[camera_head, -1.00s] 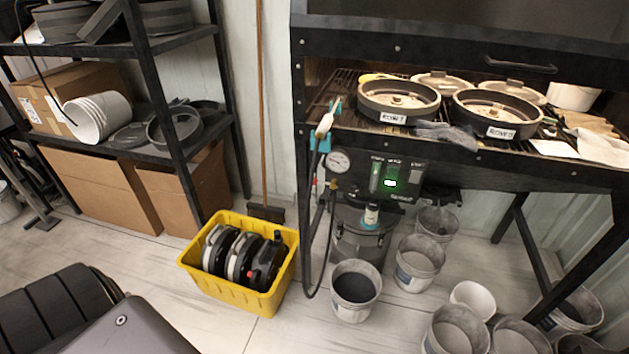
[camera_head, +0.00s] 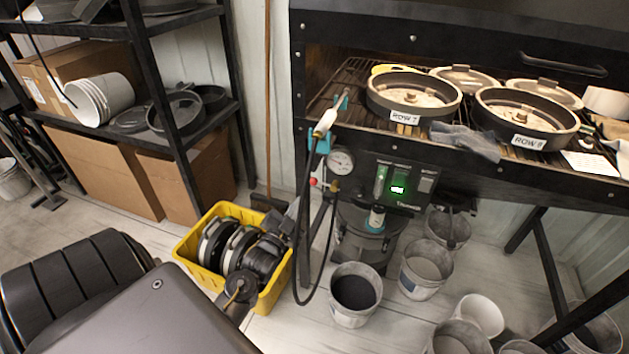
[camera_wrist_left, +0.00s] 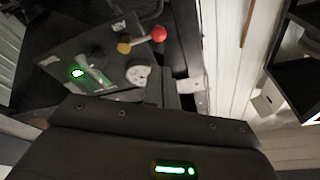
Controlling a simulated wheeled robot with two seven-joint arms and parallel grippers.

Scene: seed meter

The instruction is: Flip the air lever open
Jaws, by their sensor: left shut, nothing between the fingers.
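The air lever ends in a red ball knob (camera_wrist_left: 158,33) in the left wrist view. Its short rod runs sideways to a brass valve fitting (camera_wrist_left: 124,45). In the head view the red knob (camera_head: 313,182) shows small, left of the brass fitting (camera_head: 335,187) and below the pressure gauge (camera_head: 340,160). My left gripper (camera_wrist_left: 165,82) is shut and empty. In the wrist view its fingers appear below the knob, beside the gauge (camera_wrist_left: 138,73), with a visible gap to the knob. In the head view my left arm reaches over the yellow bin; its fingers are hard to make out. My right gripper is not in view.
A control panel (camera_head: 408,182) with a green display sits under the black bench. A black hose hangs left of it from a nozzle (camera_head: 326,122). A yellow bin (camera_head: 212,283) of discs and several buckets (camera_head: 354,294) stand on the floor. Shelves (camera_head: 150,146) are at left.

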